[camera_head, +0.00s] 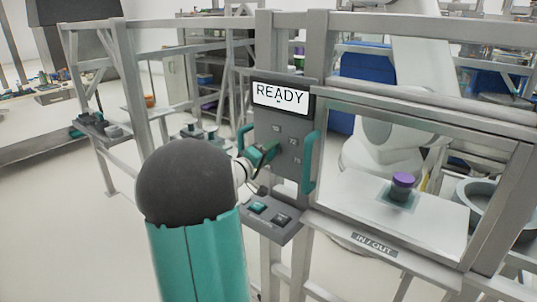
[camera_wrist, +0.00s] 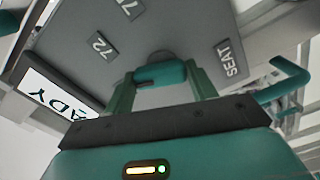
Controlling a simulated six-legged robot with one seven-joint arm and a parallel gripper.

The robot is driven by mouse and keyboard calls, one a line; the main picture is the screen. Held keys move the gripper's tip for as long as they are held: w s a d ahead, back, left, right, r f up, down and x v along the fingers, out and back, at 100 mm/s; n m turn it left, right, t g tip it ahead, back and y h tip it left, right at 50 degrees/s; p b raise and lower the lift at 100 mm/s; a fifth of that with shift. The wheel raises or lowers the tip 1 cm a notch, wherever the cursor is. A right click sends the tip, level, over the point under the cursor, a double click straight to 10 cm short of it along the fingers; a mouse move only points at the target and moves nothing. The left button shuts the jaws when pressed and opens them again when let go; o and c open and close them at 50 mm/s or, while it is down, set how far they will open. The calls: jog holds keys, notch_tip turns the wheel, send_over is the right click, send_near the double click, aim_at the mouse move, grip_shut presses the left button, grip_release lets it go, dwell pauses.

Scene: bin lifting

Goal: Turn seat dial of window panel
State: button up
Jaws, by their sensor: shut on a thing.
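The window panel (camera_head: 290,125) is a grey upright plate with a READY screen (camera_head: 280,96) at its top. The seat dial (camera_wrist: 160,73) is a teal knob on the panel face in the wrist view, with a short dark mark on its lower edge. My gripper (camera_wrist: 162,85) has one finger on each side of the dial and is shut on it. In the head view my gripper (camera_head: 262,155) meets the panel's left part and mostly hides the dial.
Teal handles flank the panel; the right one (camera_head: 311,162) is clear of my gripper. A button box (camera_head: 268,217) juts out below. To the right is a framed window with an IN/OUT ledge (camera_head: 374,245), a purple-topped object (camera_head: 402,184) and a grey bowl (camera_head: 490,203) behind it.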

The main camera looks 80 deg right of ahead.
jog(key=shift+w+n, duration=0.1)
jog(key=shift+n, duration=2.2)
jog(key=o, duration=1)
jog(key=shift+a, duration=0.1)
jog(key=v, duration=1.3)
jog(key=shift+w+a, duration=0.2)
jog(key=shift+a, duration=0.05)
